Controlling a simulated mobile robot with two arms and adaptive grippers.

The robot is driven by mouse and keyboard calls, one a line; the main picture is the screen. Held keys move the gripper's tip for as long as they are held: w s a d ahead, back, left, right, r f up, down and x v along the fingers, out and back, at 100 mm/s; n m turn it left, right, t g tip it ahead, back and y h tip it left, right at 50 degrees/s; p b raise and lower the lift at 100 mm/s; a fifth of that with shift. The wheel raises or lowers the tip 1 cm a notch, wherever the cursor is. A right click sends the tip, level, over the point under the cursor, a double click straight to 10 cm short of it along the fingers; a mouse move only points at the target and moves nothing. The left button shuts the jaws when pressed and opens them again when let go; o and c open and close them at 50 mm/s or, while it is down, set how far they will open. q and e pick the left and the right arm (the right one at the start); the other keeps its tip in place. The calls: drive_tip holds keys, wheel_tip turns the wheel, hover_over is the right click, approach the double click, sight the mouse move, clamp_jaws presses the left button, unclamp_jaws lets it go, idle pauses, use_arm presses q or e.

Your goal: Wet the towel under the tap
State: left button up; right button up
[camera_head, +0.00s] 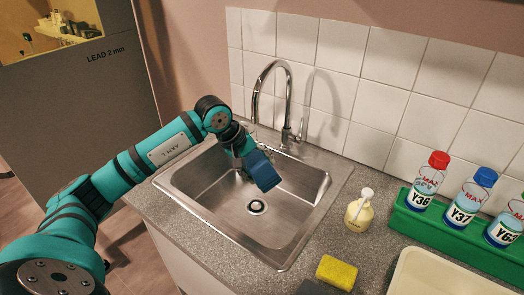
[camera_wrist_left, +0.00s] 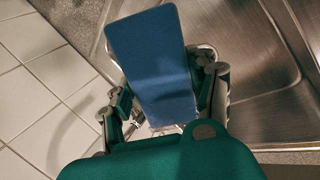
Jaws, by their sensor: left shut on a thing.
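A blue folded towel (camera_head: 263,173) is held over the steel sink (camera_head: 178,183). My left gripper (camera_head: 249,152) is shut on it. In the left wrist view, the towel (camera_wrist_left: 152,62) sticks out between the two fingers of my left gripper (camera_wrist_left: 165,100). The chrome tap (camera_head: 287,100) stands behind the sink, and its curved spout comes down behind my left wrist. Whether the spout is right over the towel, and whether water runs, I cannot tell. My right gripper does not show.
A soap bottle (camera_head: 359,212) and a yellow sponge (camera_head: 337,272) stand on the counter right of the sink. A green rack (camera_head: 440,233) holds several labelled bottles. A cream tray (camera_head: 450,275) is at front right. A tiled wall (camera_head: 390,60) closes off the back.

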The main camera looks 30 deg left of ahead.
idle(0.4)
use_arm(q)
drive_tip(key=shift+s+d+r+p, duration=0.1)
drive_tip(key=shift+s+d+r, duration=0.3)
drive_tip(key=shift+s+r, duration=0.35)
drive_tip(key=shift+s+d+r+p, duration=0.1)
drive_tip(key=shift+s+d+r, duration=0.35)
drive_tip(key=shift+s+r, duration=0.2)
drive_tip(key=shift+s+d+r+p, duration=0.1)
drive_tip(key=shift+s+d+r, duration=0.3)
drive_tip(key=shift+s+r, duration=0.35)
drive_tip(key=shift+f, duration=0.15)
